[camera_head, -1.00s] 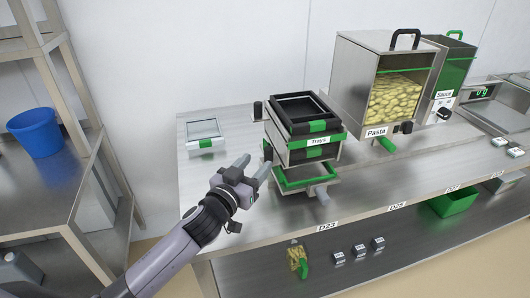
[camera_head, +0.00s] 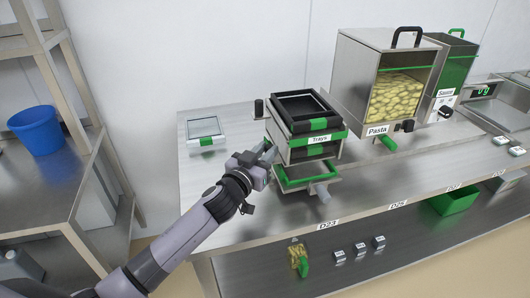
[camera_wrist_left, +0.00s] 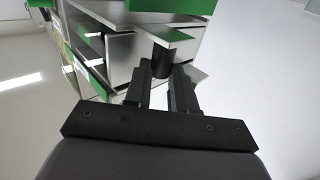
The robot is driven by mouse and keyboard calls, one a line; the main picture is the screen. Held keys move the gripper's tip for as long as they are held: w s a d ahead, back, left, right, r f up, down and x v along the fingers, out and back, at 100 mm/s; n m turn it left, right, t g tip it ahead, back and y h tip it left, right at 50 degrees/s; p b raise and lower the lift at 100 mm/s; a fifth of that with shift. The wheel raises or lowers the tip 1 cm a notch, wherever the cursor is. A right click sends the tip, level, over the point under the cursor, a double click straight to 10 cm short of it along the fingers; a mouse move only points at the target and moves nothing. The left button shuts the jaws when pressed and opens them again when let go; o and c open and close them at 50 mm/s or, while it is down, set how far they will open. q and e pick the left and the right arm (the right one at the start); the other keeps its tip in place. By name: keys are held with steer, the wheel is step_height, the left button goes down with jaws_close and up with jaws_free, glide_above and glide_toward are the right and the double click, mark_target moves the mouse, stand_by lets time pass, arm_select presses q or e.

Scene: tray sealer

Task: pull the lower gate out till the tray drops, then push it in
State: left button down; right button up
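The tray dispenser (camera_head: 330,152), labelled "Trays", stands on the steel counter with a stack of black trays (camera_head: 296,95) in its top. A black knob on its left side, which I take as the lower gate's handle (camera_wrist_left: 161,60), shows between my fingertips in the left wrist view. My left gripper (camera_head: 264,152) is at the dispenser's left side, with its fingers close on both sides of that knob. In the head view the gripper hides the knob. A green-edged lower shelf (camera_head: 308,183) with a grey handle sits under the stack. My right gripper is not in view.
A shallow tray-like device (camera_head: 204,136) lies on the counter left of the dispenser. The pasta hopper (camera_head: 350,85) and sauce hopper (camera_head: 455,65) stand to the right. A green bin (camera_head: 455,200) is on the lower level. A blue bucket (camera_head: 36,130) stands on the left rack.

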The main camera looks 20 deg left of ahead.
arm_select(q)
steer(key=s+a+p, duration=0.4)
steer(key=s+a, duration=0.4)
steer(key=a, duration=0.4)
steer(key=shift+a, duration=0.15)
steer(key=shift+s+f, duration=0.1)
steer(key=shift+s, duration=0.05)
steer(key=c, duration=0.9)
jaws_free()
steer(key=shift+s+a, duration=0.25)
steer(key=shift+s, duration=0.95)
steer(key=shift+s+a, duration=0.25)
steer(key=shift+s, duration=0.9)
steer(key=shift+s+a, duration=0.25)
steer(key=shift+s, duration=0.95)
